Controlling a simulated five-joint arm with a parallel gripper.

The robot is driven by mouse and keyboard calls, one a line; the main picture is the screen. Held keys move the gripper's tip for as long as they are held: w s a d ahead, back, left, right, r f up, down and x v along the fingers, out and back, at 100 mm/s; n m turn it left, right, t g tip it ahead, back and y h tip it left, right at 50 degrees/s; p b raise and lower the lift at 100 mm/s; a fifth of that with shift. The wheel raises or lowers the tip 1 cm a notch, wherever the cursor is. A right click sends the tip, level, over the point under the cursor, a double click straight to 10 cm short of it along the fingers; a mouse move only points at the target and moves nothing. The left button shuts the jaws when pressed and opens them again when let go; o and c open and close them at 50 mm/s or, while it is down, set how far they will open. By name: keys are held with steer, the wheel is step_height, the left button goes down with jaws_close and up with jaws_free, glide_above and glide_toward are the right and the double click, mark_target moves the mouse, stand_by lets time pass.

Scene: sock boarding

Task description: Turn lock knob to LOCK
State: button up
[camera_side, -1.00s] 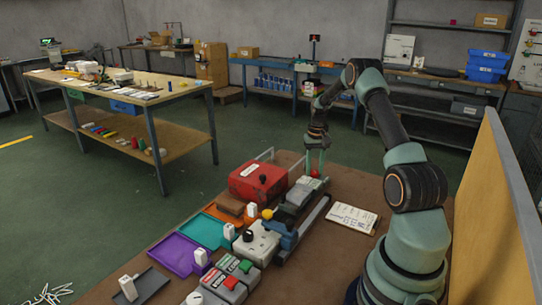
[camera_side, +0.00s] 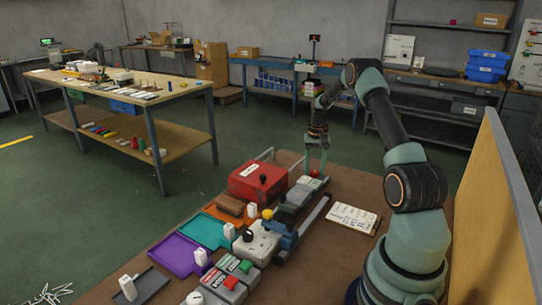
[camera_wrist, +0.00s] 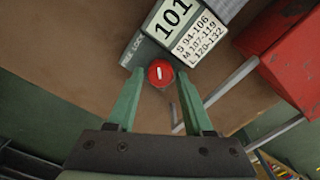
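The red lock knob (camera_wrist: 160,73) sits at the end of the grey labelled unit, with a short white mark that runs nearly upright in the wrist view. The lettering beside it (camera_wrist: 133,50) is small; LOCK seems readable. My gripper (camera_wrist: 161,90) is open, one green finger on each side of the knob, with visible gaps between fingers and knob. In the side view, my gripper (camera_side: 316,172) points down at the far end of the brown table, and the red knob (camera_side: 315,174) shows small between the fingers.
A red box (camera_side: 258,182) stands left of the gripper, and also shows in the wrist view (camera_wrist: 290,55). A 101 sign and a size label (camera_wrist: 198,40) lie beside the knob. A clipboard (camera_side: 353,218) lies at right. Trays (camera_side: 176,254) line the table's left side.

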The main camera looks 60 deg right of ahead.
mark_target(314, 171)
step_height(314, 171, up, 12)
stand_by(0.6)
steer(key=w+a+r+n+t, duration=0.1)
steer(key=a+r+n, duration=0.1)
steer(key=a+r, duration=0.35)
steer(key=w+a+r+n+h, duration=0.1)
steer(key=a+r, duration=0.1)
steer(key=a, duration=0.6)
steer(key=w+a+r+n+t, duration=0.1)
steer(key=w+a+r+n, duration=0.15)
steer(key=a, duration=0.35)
steer(key=s+a+n+t, duration=0.1)
steer(key=s+a+n, duration=0.1)
steer(key=a, duration=0.4)
steer(key=s+a+n+t, duration=0.1)
steer(key=s+a+n, duration=0.1)
steer(key=s+a, duration=0.3)
steer(key=s+a+n+t+y, duration=0.1)
steer(key=s+a+n, duration=0.1)
steer(key=a, duration=0.7)
steer(key=shift+s+r+t, duration=0.25)
steer(key=shift+s+t, duration=0.05)
steer(key=shift+s, duration=0.45)
